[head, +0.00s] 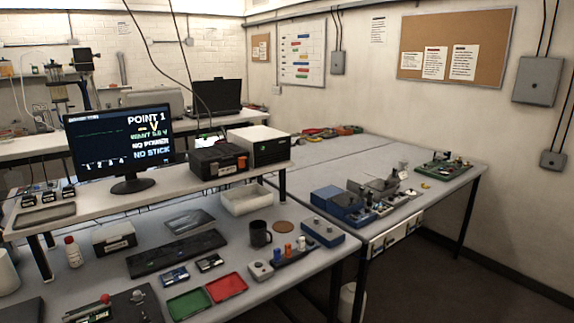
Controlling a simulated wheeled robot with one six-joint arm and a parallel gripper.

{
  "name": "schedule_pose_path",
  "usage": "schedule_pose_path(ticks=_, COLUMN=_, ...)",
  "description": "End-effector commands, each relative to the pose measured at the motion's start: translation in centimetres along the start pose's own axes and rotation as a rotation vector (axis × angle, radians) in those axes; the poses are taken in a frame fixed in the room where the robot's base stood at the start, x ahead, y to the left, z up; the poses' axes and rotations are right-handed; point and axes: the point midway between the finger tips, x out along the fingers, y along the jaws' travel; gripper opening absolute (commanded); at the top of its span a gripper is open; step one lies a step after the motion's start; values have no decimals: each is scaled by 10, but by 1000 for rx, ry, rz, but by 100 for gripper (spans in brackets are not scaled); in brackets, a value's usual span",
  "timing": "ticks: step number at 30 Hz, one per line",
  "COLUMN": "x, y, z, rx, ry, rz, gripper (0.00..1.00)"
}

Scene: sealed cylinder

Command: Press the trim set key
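I cannot pick out a key marked trim set; labels on the bench devices are too small to read. Several small devices with knobs or buttons are in view: a blue box (322,232), a small grey box with a round top button (261,271), and a dark panel with a red knob (115,307) at the bottom left. A monitor (88,148) on the raised shelf reads "POINT 1", a line that looks like "WANT 5.0 V", "NO POWER" and "NO STICK". My gripper is not in view.
A black keyboard (176,254), a dark mug (260,234), a green tray (188,304) and a red tray (226,287) crowd the near bench. The right bench holds a blue-grey fixture (340,204) and a green board (447,165). Floor at the lower right is clear.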

Motion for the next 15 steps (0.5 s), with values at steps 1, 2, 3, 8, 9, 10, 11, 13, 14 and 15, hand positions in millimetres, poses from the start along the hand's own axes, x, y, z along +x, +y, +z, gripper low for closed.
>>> schedule_pose_path(ticks=1, x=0, y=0, z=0, rx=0, ry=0, rz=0, gripper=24)
schedule_pose_path(ticks=2, x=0, y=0, z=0, rx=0, ry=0, rz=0, gripper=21)
schedule_pose_path(ticks=3, x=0, y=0, z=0, rx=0, ry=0, rz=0, gripper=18)
schedule_pose_path(ticks=8, x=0, y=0, z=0, rx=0, ry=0, rz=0, gripper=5)
schedule_pose_path(ticks=9, x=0, y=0, z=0, rx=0, ry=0, rz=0, gripper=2)
schedule_pose_path(ticks=10, x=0, y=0, z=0, rx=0, ry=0, rz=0, gripper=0)
schedule_pose_path(ticks=11, x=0, y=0, z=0, rx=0, ry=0, rz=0, gripper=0)
schedule_pose_path(ticks=13, x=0, y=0, z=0, rx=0, ry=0, rz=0, gripper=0)
schedule_pose_path(ticks=14, x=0, y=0, z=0, rx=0, ry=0, rz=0, gripper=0)
schedule_pose_path(ticks=15, x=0, y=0, z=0, rx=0, ry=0, rz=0, gripper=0)
